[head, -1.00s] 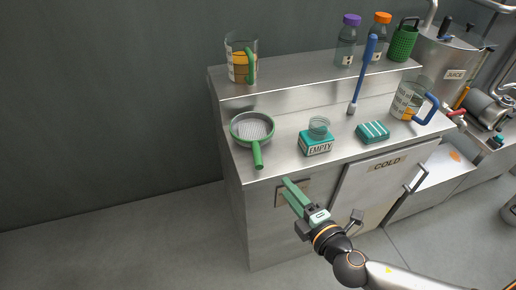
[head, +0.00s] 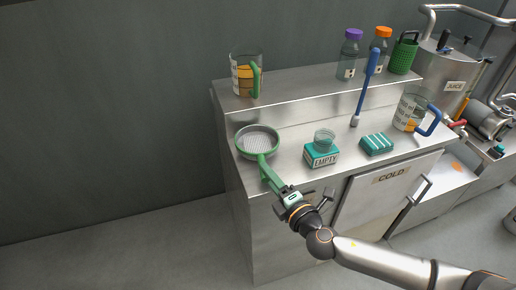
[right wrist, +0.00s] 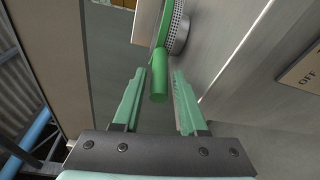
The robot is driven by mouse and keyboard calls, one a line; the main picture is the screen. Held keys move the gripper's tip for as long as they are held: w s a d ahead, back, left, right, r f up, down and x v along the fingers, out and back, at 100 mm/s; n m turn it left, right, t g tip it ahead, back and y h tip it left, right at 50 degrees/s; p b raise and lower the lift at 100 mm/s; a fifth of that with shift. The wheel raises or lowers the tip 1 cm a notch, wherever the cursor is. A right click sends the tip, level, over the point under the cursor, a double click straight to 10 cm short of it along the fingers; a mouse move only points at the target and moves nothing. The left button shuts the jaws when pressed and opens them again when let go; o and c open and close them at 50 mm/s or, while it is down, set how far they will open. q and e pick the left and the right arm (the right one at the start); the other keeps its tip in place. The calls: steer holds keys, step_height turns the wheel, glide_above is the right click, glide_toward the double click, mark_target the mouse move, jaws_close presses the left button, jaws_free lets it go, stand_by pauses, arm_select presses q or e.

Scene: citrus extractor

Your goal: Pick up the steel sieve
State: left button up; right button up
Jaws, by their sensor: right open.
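The steel sieve (head: 258,140) has a round mesh bowl with a green rim and a green handle. It lies on the left end of the steel counter, its handle toward the front edge. My right gripper (head: 267,172) is at the handle, hiding most of it in the head view. In the right wrist view the green handle (right wrist: 159,86) points toward me between the two open fingers of my right gripper (right wrist: 160,84), with a gap to each side. Part of the sieve's mesh bowl (right wrist: 178,30) shows beyond. My left gripper is not in view.
Right of the sieve, a teal EMPTY block (head: 322,155) carries a small glass. A teal striped sponge (head: 377,144), a blue-handled brush (head: 364,90) and a measuring jug (head: 410,108) stand farther right. Another jug (head: 243,76) and bottles (head: 349,55) are on the raised shelf.

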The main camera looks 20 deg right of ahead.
mark_target(260, 156)
steer(key=shift+x, duration=1.75)
jaws_close()
